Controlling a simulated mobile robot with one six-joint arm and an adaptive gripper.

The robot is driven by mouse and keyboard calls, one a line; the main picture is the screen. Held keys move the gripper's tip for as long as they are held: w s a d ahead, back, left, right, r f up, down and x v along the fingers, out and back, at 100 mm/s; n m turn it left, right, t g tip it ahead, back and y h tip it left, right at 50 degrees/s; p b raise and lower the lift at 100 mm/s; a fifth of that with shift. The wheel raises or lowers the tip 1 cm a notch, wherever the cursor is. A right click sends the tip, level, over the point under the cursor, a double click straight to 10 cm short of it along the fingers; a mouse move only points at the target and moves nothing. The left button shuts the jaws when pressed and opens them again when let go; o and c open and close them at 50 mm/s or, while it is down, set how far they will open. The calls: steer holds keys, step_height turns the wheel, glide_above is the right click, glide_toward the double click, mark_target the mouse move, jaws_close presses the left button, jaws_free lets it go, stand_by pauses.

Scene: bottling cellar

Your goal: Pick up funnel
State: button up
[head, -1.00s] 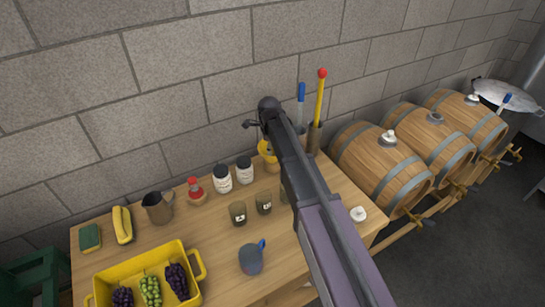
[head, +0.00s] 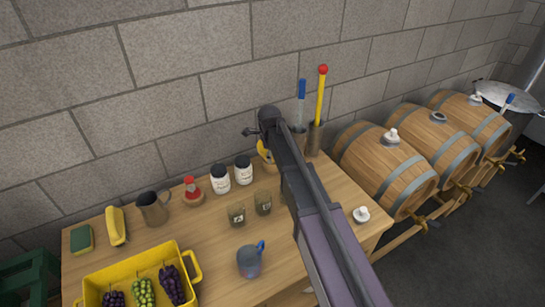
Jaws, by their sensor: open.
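A yellow piece that looks like the funnel (head: 262,149) stands at the back of the wooden table near the wall. My arm hides most of it, so its full shape and what it rests on are unclear. My gripper (head: 250,132) is at the far end of my arm, above and just left of this yellow piece in the picture. Only a small dark part of the gripper shows. It is open, and nothing is seen held in it.
Tall holders with a yellow rod (head: 321,97) are close on the right. Barrels (head: 388,168) stand beyond the table (head: 205,250).

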stand_by(0.3)
jaws_close()
steer(key=shift+r, duration=0.2)
step_height(320, 180, up, 10)
steer(key=p, duration=1)
steer(key=shift+f, duration=0.2)
stand_by(0.6)
